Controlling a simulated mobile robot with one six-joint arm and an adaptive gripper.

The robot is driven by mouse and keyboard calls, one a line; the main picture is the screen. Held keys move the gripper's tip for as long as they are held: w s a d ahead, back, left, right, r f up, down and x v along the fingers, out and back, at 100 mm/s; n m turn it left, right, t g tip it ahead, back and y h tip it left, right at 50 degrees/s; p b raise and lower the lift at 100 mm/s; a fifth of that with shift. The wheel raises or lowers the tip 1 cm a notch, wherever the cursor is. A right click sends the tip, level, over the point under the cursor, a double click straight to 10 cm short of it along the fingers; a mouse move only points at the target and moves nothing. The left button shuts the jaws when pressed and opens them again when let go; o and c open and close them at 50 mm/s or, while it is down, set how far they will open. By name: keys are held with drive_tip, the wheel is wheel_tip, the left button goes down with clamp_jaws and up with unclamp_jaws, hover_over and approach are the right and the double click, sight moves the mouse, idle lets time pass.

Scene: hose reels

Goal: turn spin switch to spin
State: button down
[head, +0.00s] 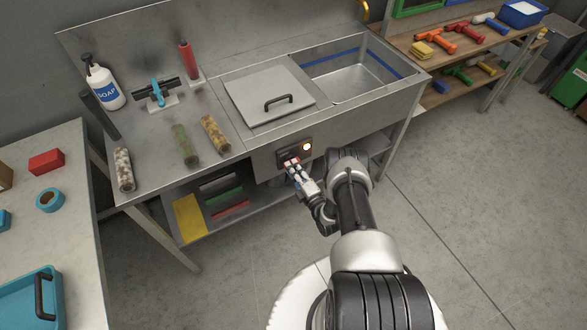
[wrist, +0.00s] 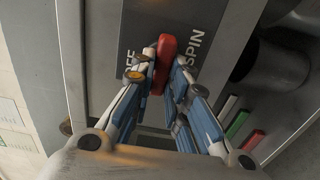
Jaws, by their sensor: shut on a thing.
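The spin switch is a red lever (wrist: 166,52) on a dark plate (wrist: 200,20) in the wrist view, with "SPIN" lettered on its right and a partly hidden word on its left. My gripper (wrist: 166,72) is shut on the red lever, its fingers on either side of it. In the head view my gripper (head: 292,166) reaches the switch panel (head: 285,153) on the sink unit's front. A lit round lamp (head: 306,147) sits at the panel's right end. The fingers hide much of the switch in the head view.
The steel sink unit (head: 240,150) carries a lidded basin (head: 268,95), an open basin (head: 350,80), a soap bottle (head: 105,85) and several rollers. A table (head: 75,200) stands at left, a wooden tool bench (head: 440,60) at upper right. The floor at right is clear.

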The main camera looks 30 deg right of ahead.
idle(0.5)
drive_tip(key=c, duration=1.6)
unclamp_jaws()
drive_tip(key=shift+o, duration=0.2)
drive_tip(key=shift+s, duration=0.15)
drive_tip(key=s, duration=1.1)
drive_tip(key=shift+s+d, duration=0.2)
drive_tip(key=shift+s, duration=0.2)
